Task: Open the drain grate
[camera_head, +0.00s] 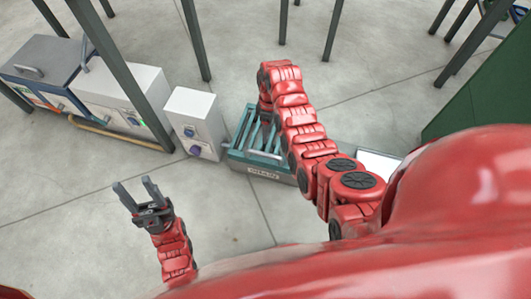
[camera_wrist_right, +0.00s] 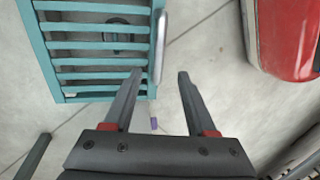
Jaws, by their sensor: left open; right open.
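The drain grate (camera_head: 243,128) is a teal slatted frame on a low grey box with a "DRAIN" label (camera_head: 263,174), partly hidden behind my right arm. In the right wrist view the grate (camera_wrist_right: 85,77) fills the upper left, with a dark round part showing between its slats. A pale grey bar handle (camera_wrist_right: 160,45) runs along its right edge. My right gripper (camera_wrist_right: 160,74) is open and empty, its fingertips on either side of the handle's near end in the picture; contact cannot be told. In the head view it is hidden by its arm. My left gripper (camera_head: 133,184) is open and empty above bare floor.
A white box with a purple knob (camera_head: 196,125) stands left of the drain. Further left are a larger white cabinet (camera_head: 125,105) and a grey lidded unit (camera_head: 40,65). Dark posts (camera_head: 196,40) rise behind. The floor in front is clear.

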